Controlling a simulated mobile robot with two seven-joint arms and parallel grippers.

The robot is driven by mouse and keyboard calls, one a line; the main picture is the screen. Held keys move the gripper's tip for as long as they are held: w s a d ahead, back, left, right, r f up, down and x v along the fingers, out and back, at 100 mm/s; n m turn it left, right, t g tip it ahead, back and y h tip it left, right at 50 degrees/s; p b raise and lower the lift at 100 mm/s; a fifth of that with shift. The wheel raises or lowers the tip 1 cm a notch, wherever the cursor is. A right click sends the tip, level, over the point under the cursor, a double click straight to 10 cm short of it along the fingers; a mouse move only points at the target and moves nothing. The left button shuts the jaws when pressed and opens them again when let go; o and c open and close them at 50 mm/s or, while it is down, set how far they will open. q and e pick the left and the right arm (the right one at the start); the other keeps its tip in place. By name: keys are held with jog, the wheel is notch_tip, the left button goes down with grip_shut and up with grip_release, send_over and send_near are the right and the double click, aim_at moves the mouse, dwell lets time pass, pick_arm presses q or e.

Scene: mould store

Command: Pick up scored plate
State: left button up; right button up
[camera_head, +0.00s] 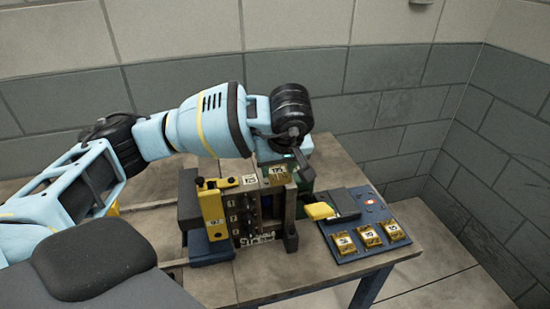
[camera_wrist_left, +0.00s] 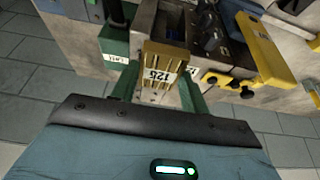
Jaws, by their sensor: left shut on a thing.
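The scored plate (camera_wrist_left: 155,58) is a brass-coloured block with grooves and a white label reading 125, upside down in the left wrist view. It also shows in the head view (camera_head: 279,178), at the top of the mould stack. My left gripper (camera_head: 285,163) reaches down over the stack from above. In the left wrist view its green fingers (camera_wrist_left: 157,74) stand on both sides of the plate and are shut on it. I cannot tell whether the plate is clear of the stack. My right gripper is not in view.
The mould stack (camera_head: 240,217) stands on a wooden table (camera_head: 270,285), with a yellow piece (camera_head: 211,208) on its left side. A blue board (camera_head: 358,252) at right holds several numbered brass blocks (camera_head: 370,235) and a yellow-handled tool (camera_head: 319,211). Grey block walls stand behind and right.

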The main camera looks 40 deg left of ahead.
pick_arm(q)
jog(key=s+d+r, duration=0.1)
jog(key=s+d, duration=0.6)
jog(key=s+m+h, duration=0.1)
jog(key=m, duration=0.2)
jog(key=s+d+f+m+t+h, duration=0.1)
jog(key=m, duration=0.2)
jog(key=s+d+f+m+h, duration=0.1)
jog(key=m, duration=0.2)
jog(key=shift+s+f+m+t, duration=0.2)
jog(key=shift+f+m+t, duration=0.05)
jog(key=shift+m+t, duration=0.15)
jog(key=shift+w, duration=0.1)
